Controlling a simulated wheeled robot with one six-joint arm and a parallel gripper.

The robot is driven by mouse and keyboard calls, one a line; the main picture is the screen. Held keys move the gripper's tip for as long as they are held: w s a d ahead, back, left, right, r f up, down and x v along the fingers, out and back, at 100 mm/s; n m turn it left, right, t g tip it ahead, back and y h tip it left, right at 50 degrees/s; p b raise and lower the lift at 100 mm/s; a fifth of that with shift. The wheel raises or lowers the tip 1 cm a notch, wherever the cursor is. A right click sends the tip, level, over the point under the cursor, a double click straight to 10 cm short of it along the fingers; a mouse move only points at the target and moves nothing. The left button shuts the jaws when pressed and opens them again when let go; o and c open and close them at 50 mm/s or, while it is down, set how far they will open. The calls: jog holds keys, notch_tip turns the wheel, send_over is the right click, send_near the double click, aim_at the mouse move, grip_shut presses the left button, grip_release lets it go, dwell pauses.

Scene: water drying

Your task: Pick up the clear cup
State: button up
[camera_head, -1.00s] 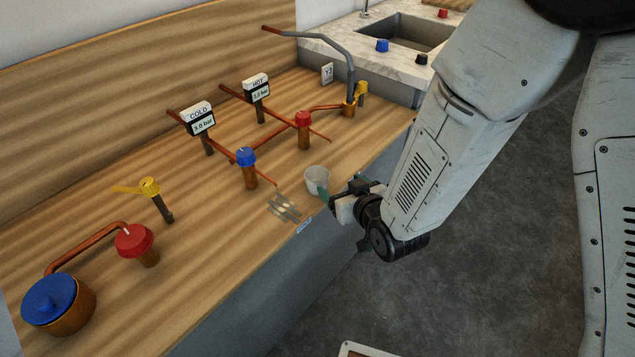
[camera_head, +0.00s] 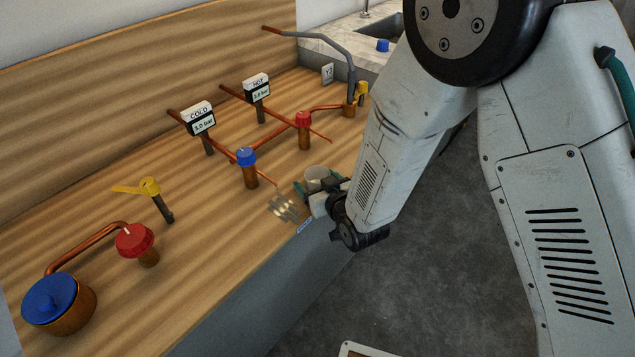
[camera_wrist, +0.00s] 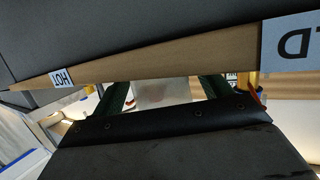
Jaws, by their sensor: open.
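The clear cup (camera_head: 317,173) stands upright on the wooden counter near its front edge, its lower part hidden behind my gripper in the head view. My gripper (camera_head: 316,188) is open at the counter's front edge, with its green fingers reaching toward the cup. In the wrist view the cup (camera_wrist: 162,92) shows pale between the two green fingers of my gripper (camera_wrist: 165,95). I cannot tell whether the fingers touch it.
A blue-capped valve (camera_head: 247,167) and a red-capped valve (camera_head: 303,130) stand behind the cup on copper pipes. A grate-like patch (camera_head: 284,207) lies left of the gripper. A grey curved spout (camera_head: 340,65) rises behind. Bare counter (camera_head: 205,240) lies to the left.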

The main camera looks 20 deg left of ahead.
jog(key=c, duration=1.1)
jog(key=shift+o, duration=0.2)
jog(key=shift+r, duration=0.1)
